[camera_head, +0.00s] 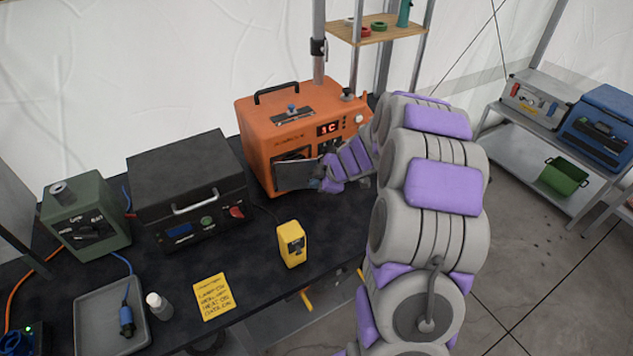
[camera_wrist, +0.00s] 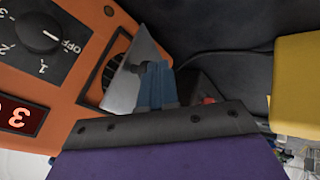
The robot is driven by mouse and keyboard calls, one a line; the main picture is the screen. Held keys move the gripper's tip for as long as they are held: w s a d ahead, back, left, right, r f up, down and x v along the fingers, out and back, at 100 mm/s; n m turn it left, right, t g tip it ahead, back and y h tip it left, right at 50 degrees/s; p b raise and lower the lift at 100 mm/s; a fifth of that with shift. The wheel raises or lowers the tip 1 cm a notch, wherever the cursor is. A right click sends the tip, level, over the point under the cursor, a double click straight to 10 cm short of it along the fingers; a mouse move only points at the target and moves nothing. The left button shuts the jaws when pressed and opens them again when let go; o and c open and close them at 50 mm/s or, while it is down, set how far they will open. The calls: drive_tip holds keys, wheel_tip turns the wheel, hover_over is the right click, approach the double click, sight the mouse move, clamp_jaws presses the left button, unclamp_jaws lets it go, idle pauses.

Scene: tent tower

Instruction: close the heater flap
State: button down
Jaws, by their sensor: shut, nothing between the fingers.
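The orange heater (camera_head: 295,113) stands on the black table, its red display (camera_head: 328,128) lit. Its grey metal flap (camera_head: 296,175) is swung open at the lower front, standing out from a dark opening. In the wrist view the flap (camera_wrist: 132,80) stands out from the orange front beside a dark round vent (camera_wrist: 117,68). My gripper (camera_head: 320,178) is at the flap's right side in the head view. In the wrist view its blue fingertips (camera_wrist: 157,84) are together and empty, right beside the flap; I cannot tell whether they touch it.
A black box (camera_head: 190,180) with a handle stands left of the heater, and a yellow device (camera_head: 291,244) stands in front. A shelf unit (camera_head: 540,165) is at the right.

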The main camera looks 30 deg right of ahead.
drive_tip(key=w+d+n+p, duration=0.1)
drive_tip(key=p, duration=0.3)
drive_tip(key=w+d+n+g+y+p, duration=0.1)
drive_tip(key=w+n+p, duration=0.1)
drive_tip(key=p, duration=0.2)
drive_tip(key=w+n+y+p, duration=0.1)
drive_tip(key=p, duration=0.3)
drive_tip(key=shift+w+d+n+g, duration=0.15)
drive_tip(key=shift+d+n+g, duration=0.15)
drive_tip(key=shift+d, duration=0.1)
drive_tip(key=shift+w+p, duration=0.1)
drive_tip(key=shift+p, duration=0.3)
